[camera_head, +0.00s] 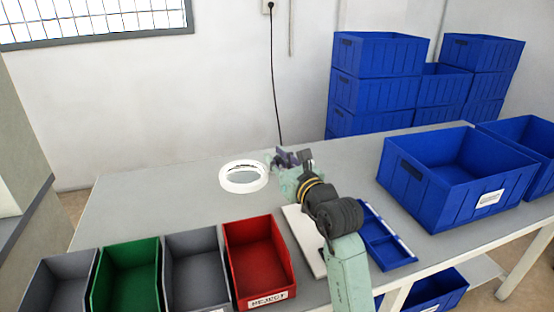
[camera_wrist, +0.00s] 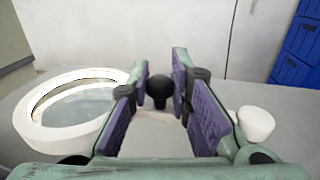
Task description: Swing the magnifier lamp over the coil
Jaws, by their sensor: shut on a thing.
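The magnifier lamp shows as a white ring-shaped head (camera_head: 244,177) with a clear lens, left of my gripper (camera_head: 287,160) above the table's middle. In the wrist view its white ring (camera_wrist: 62,136) fills the left side. A black ball knob (camera_wrist: 159,91) sits between the purple finger pads of my gripper (camera_wrist: 160,78), which is shut on it. A pale piece lies below the knob between the fingers. The coil cannot be made out in either view; my arm covers part of the table, including part of a white board (camera_head: 301,240).
Grey, green and red open bins (camera_head: 259,262) line the front edge, the red one labelled REJECT. A small blue tray (camera_head: 385,242) lies right of my arm. Large blue crates (camera_head: 457,172) stand at the right, with more stacked behind. The table's left rear is clear.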

